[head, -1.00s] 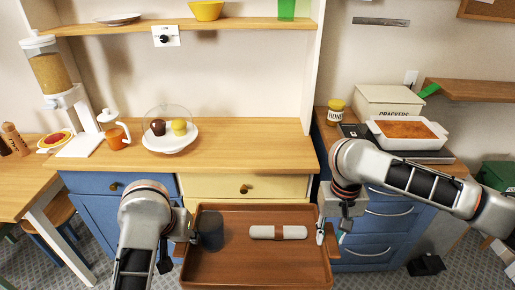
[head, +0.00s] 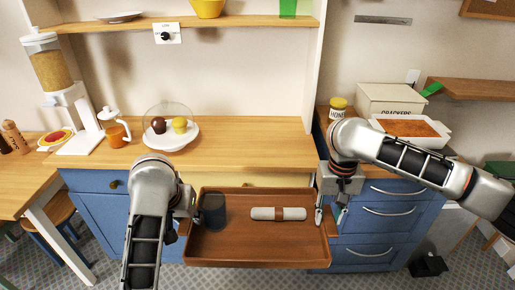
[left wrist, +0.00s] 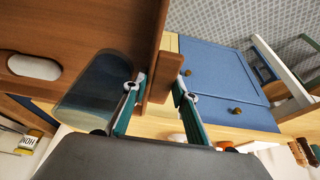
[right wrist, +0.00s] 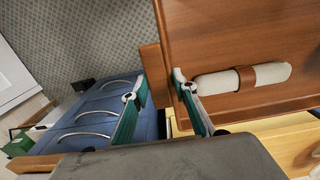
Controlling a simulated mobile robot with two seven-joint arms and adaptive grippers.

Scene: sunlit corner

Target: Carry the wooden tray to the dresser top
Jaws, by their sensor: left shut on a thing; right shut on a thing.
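The wooden tray (head: 255,250) is held in front of the dresser, between my two grippers. It carries a dark cup (head: 213,210) at its left and a rolled white napkin with a brown band (head: 278,213) near its middle. My left gripper (head: 187,212) is shut on the tray's left handle, also seen in the left wrist view (left wrist: 158,88). My right gripper (head: 325,205) is shut on the right handle, which shows in the right wrist view (right wrist: 155,75). The dresser top (head: 240,150) is a light wooden surface beyond the tray.
A glass-domed cake plate (head: 170,137) stands on the dresser top's left part, with an orange-filled jug (head: 115,130) and a cereal dispenser (head: 60,85) further left. The middle and right of the top are clear. A wall shelf (head: 190,24) hangs above.

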